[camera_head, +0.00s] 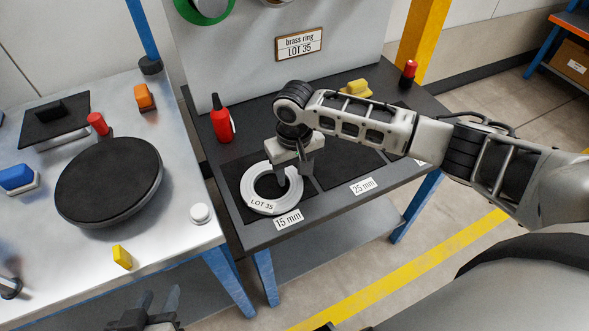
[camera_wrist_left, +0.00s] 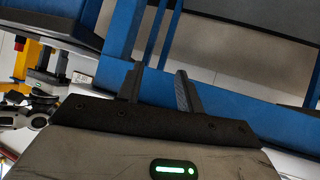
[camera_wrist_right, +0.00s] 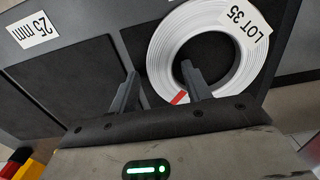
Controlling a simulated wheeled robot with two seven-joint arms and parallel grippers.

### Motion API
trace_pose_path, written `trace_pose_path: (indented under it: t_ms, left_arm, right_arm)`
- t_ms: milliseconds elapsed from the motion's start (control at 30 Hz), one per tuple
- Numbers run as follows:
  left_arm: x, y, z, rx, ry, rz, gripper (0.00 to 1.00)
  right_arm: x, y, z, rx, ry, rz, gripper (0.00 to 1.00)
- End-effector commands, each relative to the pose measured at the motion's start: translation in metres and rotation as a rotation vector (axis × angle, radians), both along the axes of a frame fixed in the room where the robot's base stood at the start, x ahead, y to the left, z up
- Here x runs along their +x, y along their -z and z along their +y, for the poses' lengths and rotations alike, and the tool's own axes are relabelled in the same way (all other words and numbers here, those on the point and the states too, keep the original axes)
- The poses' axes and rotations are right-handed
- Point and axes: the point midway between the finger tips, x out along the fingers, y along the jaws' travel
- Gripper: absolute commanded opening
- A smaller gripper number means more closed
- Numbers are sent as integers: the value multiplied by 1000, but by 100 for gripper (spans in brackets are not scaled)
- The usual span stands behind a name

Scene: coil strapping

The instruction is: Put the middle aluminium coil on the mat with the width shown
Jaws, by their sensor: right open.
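A silvery-white coil (camera_head: 249,190) with a "LOT 35" tag lies flat on the black mat (camera_head: 233,170) labelled "15 mm". In the right wrist view the coil (camera_wrist_right: 165,50) shows a small red mark on its band. My right gripper (camera_head: 291,174) is over the coil's right side in the head view. In the right wrist view its jaws (camera_wrist_right: 160,78) are open, one finger at the coil's hole and the other outside the band; contact is unclear. The "25 mm" mat (camera_head: 345,165) is bare. My left gripper (camera_head: 157,304) is open and empty at the bottom, off the tables.
A sign (camera_head: 299,44) on the back panel reads "brass ring LOT 35". A red bottle (camera_head: 221,122) stands behind the coil, left. The left table holds a black round turntable (camera_head: 108,180), a yellow block (camera_head: 122,257) and a white button (camera_head: 200,213). My right arm hides part of the far right.

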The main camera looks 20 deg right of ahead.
Motion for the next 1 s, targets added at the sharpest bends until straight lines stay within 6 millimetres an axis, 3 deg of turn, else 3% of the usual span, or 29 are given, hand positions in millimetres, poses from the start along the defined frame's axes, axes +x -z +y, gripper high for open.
trace_pose_path:
  t_ms: [167,400,600,767,1000]
  left_arm:
    - [0,-4,0,2,0,0,36]
    - [-2,-6,1,13,2,7,36]
    - [-4,-2,2,22,4,20,36]
    - [-3,-3,2,26,6,17,36]
    - [-2,-4,2,27,7,13,36]
  right_arm:
    - [1,-24,0,1,-1,-4,48]
    - [1,-76,0,1,0,-4,48]
    - [1,-109,0,1,0,-2,48]
    - [1,-120,0,1,1,-1,48]
    - [1,-122,0,1,1,0,48]
